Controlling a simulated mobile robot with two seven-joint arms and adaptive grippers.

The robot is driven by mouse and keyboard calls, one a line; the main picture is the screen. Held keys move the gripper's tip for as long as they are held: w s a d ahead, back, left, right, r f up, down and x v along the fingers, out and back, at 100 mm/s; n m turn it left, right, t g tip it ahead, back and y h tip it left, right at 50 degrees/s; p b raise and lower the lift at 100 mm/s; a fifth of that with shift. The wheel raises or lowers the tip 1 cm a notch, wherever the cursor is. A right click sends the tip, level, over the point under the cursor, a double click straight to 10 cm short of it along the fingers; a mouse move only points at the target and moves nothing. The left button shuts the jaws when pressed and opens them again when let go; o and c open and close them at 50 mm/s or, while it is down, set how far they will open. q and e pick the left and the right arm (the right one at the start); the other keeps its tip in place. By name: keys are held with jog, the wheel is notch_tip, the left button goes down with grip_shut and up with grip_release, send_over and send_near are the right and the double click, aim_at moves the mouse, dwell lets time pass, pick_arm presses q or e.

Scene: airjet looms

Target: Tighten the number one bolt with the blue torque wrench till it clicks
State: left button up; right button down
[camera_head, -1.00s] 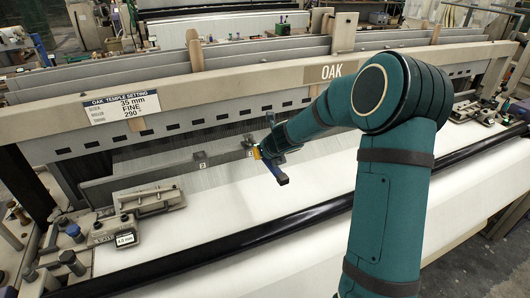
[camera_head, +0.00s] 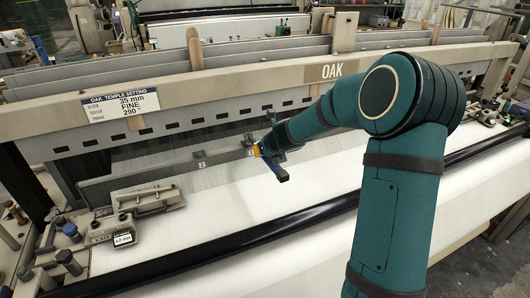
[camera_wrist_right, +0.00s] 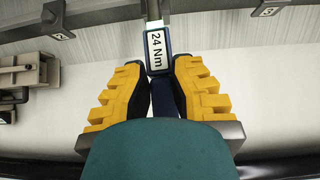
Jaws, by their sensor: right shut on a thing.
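The blue torque wrench (camera_wrist_right: 158,64) carries a "24 Nm" label and is clamped between the yellow fingers of my right gripper (camera_wrist_right: 162,76). Its shaft runs up out of the top of the right wrist view, so its working end is hidden there. In the head view, the wrench's blue end (camera_head: 279,173) sticks out below my right gripper (camera_head: 264,150). My left gripper is not in view.
White cloth (camera_head: 230,205) lies below the bar, with a black roller (camera_head: 240,243) in front. A temple device (camera_head: 150,200) and a gauge reading 4.0 mm (camera_head: 124,239) stand at left. A beam marked OAK (camera_head: 290,80) crosses above.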

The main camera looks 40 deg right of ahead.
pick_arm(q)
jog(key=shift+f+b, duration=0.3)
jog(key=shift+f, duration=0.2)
pick_arm(e)
jog(key=shift+a, duration=0.1)
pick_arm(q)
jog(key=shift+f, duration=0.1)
pick_arm(e)
jog(key=shift+s+r, duration=0.1)
pick_arm(q)
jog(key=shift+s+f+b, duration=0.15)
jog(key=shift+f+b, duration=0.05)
jog(key=shift+b, duration=0.15)
pick_arm(e)
jog(key=shift+s+a+r, duration=0.1)
jog(key=shift+s, duration=0.15)
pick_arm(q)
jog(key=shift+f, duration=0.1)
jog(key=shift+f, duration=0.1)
